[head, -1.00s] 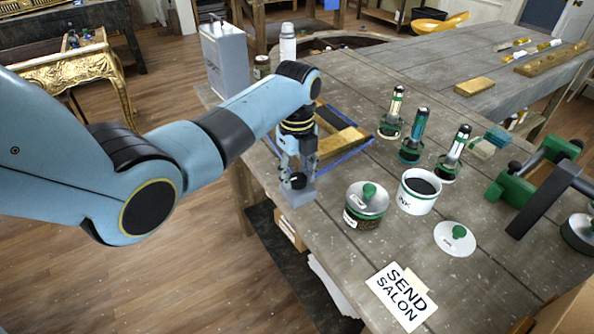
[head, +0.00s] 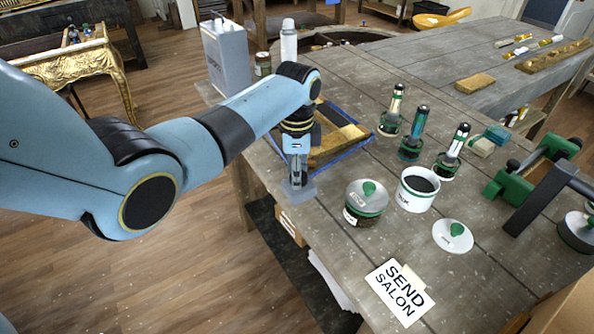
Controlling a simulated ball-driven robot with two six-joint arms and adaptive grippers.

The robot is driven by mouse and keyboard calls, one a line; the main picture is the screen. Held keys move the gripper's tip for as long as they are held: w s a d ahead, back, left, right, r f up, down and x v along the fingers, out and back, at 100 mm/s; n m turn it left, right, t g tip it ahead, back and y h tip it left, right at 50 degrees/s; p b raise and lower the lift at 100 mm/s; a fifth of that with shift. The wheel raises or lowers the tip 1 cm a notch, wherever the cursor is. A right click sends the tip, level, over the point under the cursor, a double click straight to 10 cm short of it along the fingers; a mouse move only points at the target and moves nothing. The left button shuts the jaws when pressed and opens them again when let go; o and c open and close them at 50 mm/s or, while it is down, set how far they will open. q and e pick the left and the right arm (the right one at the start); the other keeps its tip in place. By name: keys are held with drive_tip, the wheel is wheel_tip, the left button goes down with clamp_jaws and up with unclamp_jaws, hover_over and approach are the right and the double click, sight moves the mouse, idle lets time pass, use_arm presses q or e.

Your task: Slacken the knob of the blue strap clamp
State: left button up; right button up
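The blue strap (head: 349,153) runs around a wooden frame (head: 345,136) lying on the grey workbench. A small grey block (head: 299,192), seemingly the clamp's body, sits at the bench's left edge near the frame's front corner. My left gripper (head: 297,181) points down directly over this block, its fingertips at the block's top. It is seen nearly edge-on, so the gap between its fingers is hidden. The clamp's knob is hidden behind or between the fingers. My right gripper is not in view.
Right of the gripper stand a lidded tin (head: 366,201), an open white tin (head: 418,189) and a loose lid (head: 452,236). Several bottle-like tools (head: 412,135) stand behind. A metal can (head: 226,60) stands at the back left.

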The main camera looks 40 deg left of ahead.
use_arm(q)
drive_tip(key=n, duration=0.6)
drive_tip(key=shift+d, duration=0.1)
drive_tip(key=n, duration=0.7)
drive_tip(key=shift+d+n, duration=0.1)
drive_tip(key=shift+n, duration=0.2)
drive_tip(key=n, duration=0.6)
drive_tip(key=shift+d, duration=0.1)
drive_tip(key=n, duration=0.4)
drive_tip(key=shift+n, duration=0.3)
drive_tip(key=shift+w+n, duration=0.1)
drive_tip(key=shift+n, duration=1.4)
drive_tip(key=o, duration=1.1)
